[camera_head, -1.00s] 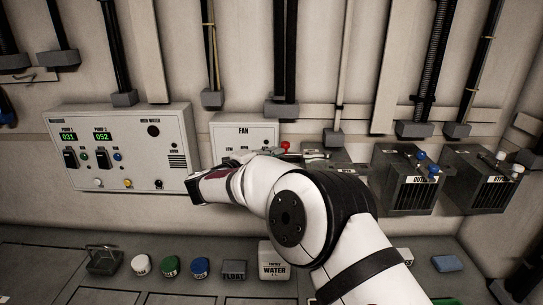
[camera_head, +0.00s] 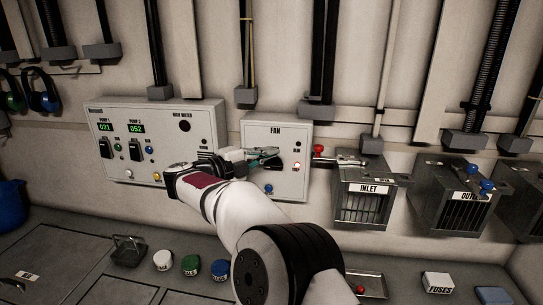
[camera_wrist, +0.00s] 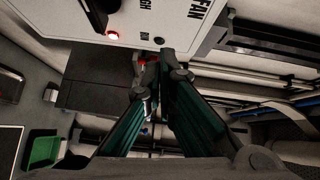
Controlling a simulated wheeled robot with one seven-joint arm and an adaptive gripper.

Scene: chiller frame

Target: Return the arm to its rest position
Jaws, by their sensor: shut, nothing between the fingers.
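My arm (camera_head: 240,215) reaches up from the bottom centre of the head view toward the wall. My gripper (camera_head: 275,153) is shut and empty, with its teal fingers in front of the grey FAN box (camera_head: 276,132). I cannot tell from this view whether it touches the box. In the wrist view my gripper (camera_wrist: 159,58) has its fingertips together near the edge of the FAN box (camera_wrist: 135,18), with a red thing seen behind them.
Left of the FAN box is the pump panel (camera_head: 160,115). To the right are the INLET box (camera_head: 366,200), the red-tipped lever (camera_head: 318,149) and another vent box (camera_head: 450,190). Below, the bench holds a wire basket (camera_head: 128,250), round tubs (camera_head: 190,264) and a FUSES box (camera_head: 438,283).

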